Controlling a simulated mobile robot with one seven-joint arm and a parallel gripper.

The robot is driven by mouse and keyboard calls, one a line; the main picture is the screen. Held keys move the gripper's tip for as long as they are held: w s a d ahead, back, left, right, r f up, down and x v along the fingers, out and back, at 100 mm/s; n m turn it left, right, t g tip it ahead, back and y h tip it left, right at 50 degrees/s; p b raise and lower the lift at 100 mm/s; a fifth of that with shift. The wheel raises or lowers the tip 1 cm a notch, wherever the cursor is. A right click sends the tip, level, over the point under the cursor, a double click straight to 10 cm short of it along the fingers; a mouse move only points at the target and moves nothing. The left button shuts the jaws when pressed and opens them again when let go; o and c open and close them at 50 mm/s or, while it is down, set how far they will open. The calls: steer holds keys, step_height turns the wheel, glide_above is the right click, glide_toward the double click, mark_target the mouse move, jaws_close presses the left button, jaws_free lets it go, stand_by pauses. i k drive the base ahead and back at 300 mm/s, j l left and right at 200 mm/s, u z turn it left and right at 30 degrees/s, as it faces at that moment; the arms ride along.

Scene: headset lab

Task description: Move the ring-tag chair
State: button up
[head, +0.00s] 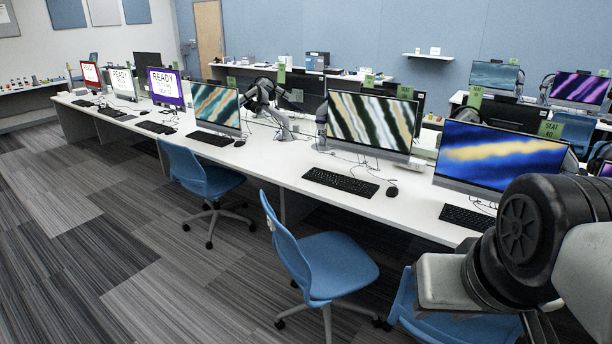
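Three blue chairs stand along the near side of the long white desk. The far chair (200,176) is at the left, turned toward the desk. The middle chair (330,264) stands with its back to the left. The near chair (455,327) is at the bottom right, partly hidden behind my arm and cut off by the frame edge. My arm's links fill the lower right corner. My gripper is not in view.
The long white desk (297,175) carries monitors, keyboards and mice and runs diagonally across the view. Striped grey carpet (130,270) is clear at the left and bottom left. Green seat cards (549,129) stand by the monitors. A wooden door (209,36) is at the back.

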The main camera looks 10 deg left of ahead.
mark_target(326, 266)
steer(key=u, duration=0.7)
steer(key=i+j, duration=0.1)
steer(key=i, duration=0.55)
steer(key=i+j+z, duration=0.1)
steer(key=i, duration=0.5)
steer(key=i+j, duration=0.1)
steer(key=i, duration=0.55)
